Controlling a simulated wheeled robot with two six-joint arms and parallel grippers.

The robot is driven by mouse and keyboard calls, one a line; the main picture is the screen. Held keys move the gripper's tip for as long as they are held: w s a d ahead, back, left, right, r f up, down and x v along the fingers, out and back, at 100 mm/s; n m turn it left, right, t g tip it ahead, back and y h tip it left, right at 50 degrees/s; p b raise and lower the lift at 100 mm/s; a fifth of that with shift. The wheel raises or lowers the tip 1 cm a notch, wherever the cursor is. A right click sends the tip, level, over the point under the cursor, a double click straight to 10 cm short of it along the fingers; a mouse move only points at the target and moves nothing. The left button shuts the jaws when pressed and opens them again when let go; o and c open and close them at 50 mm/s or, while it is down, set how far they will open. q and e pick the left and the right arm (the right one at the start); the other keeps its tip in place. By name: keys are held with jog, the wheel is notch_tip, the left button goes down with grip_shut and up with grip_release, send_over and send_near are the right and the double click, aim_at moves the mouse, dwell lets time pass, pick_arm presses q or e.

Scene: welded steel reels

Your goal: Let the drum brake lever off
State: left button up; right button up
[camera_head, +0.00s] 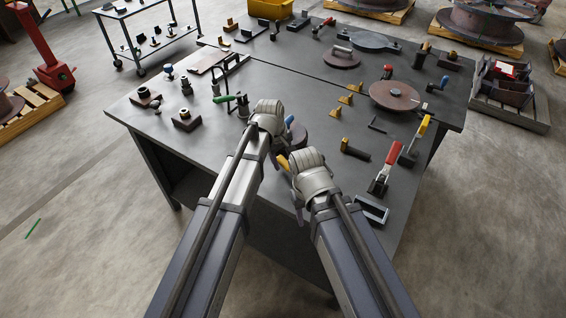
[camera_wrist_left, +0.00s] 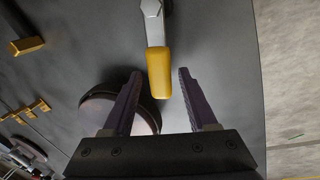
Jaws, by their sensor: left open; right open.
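The drum brake lever has a grey arm with a yellow grip (camera_wrist_left: 159,72), coming in from the top of the left wrist view. Its yellow end (camera_head: 283,162) shows in the head view between my two grippers. My left gripper (camera_head: 277,138) is open, its fingertips on either side of the yellow grip in its wrist view, with gaps showing. I cannot tell the depth between them. My right gripper (camera_head: 299,200) is open, low near the front edge, and hides the lever's base.
A red-handled clamp (camera_head: 384,168), a yellow-handled clamp (camera_head: 414,142) and a yellow-ended bar (camera_head: 354,150) stand right of my arms. Small blocks and a green-handled part (camera_head: 228,98) stand left. The grey table (camera_head: 285,78) has bare room behind the drum.

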pick_arm(q)
grip_shut()
dwell(0.4)
dwell(0.9)
